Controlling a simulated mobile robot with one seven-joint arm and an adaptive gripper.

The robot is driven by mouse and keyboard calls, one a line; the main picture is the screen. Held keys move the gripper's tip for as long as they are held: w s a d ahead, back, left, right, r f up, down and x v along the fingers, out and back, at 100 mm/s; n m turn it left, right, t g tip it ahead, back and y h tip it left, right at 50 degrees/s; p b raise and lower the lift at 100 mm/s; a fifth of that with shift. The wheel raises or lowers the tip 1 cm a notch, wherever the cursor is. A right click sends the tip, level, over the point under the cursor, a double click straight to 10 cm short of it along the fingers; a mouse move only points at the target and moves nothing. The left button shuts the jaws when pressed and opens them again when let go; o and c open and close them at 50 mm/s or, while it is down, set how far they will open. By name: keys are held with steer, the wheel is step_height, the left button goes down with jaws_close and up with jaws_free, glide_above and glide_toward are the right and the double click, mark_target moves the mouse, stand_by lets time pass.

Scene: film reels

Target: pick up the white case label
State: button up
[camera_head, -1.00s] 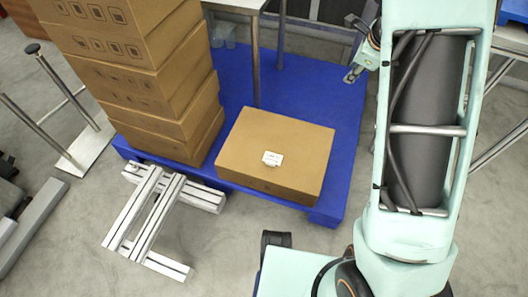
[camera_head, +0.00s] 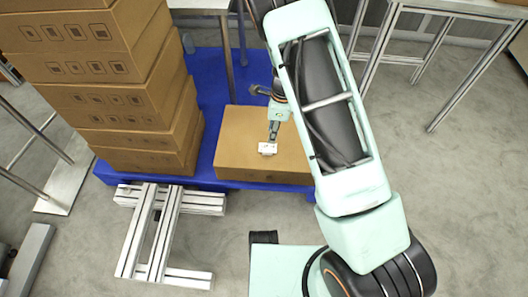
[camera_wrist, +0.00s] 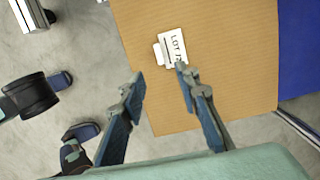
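The white case label (camera_head: 267,148) lies on top of a single brown cardboard box (camera_head: 235,150) on the blue pallet. In the wrist view the label (camera_wrist: 175,47) shows printed text starting "LOT", with a small white tab at its left side. My gripper (camera_head: 272,137) is above the box, close to the label in the head view. In the wrist view my gripper (camera_wrist: 160,80) has its two fingers spread apart with nothing between them. The label is just beyond the fingertips, near the right one, which covers a little of its printed edge.
A tall stack of cardboard boxes (camera_head: 120,110) stands left of the single box on the blue pallet (camera_head: 209,75). A frame of metal profiles (camera_head: 160,225) lies on the floor in front. Metal table legs (camera_head: 226,50) stand behind.

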mark_target(267, 151)
steer(key=f+b, duration=0.1)
steer(key=f, duration=0.2)
steer(key=a+f+b, duration=0.1)
steer(key=f, duration=0.3)
steer(key=f+b, duration=0.2)
steer(key=f, duration=0.2)
steer(key=shift+a, duration=0.25)
steer(key=shift+c, duration=0.5)
jaws_close()
